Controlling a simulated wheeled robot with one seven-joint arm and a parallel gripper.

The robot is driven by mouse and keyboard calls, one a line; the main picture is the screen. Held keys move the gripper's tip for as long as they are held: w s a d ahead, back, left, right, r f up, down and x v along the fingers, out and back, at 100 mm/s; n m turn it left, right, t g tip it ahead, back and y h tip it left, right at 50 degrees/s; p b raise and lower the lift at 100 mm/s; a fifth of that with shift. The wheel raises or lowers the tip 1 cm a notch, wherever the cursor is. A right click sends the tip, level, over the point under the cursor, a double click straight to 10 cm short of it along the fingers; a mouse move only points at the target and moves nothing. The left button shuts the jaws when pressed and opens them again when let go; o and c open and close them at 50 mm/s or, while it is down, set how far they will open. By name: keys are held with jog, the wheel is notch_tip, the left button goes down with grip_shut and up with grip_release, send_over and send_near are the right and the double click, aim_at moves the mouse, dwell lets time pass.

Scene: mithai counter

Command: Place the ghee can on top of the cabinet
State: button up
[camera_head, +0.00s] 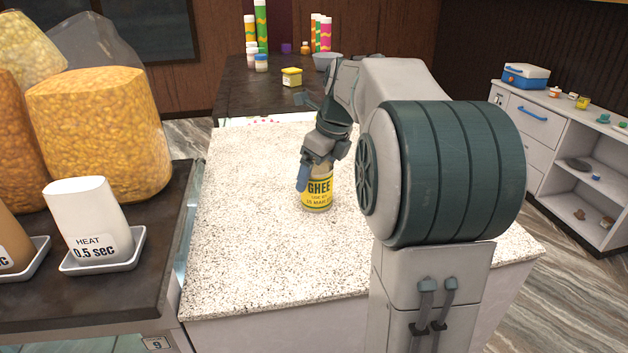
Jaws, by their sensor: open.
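The ghee can (317,195), with a yellow label reading GHEE, stands upright on the speckled pale counter (255,245). My gripper (312,176) is open and points down at the can. One blue finger shows at the can's upper left; the other finger is hidden, so I cannot tell whether the jaws are around the can or touching it. The white cabinet (526,127) stands at the far right, with a blue-handled drawer and open shelves. Its top holds a blue and white box (526,76) and several small jars and items.
At left, a dark counter (60,292) holds bags of yellow snacks (100,125) and a white HEAT cup (88,220) on a tray. A dark table behind holds colourful tubes (260,28), a yellow box (291,77) and a bowl (327,61). Open floor lies before the cabinet.

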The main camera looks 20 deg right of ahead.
jog(key=v, duration=0.8)
jog(key=shift+s+d+r, duration=0.1)
jog(key=shift+s+r, duration=0.05)
jog(key=shift+r, duration=0.1)
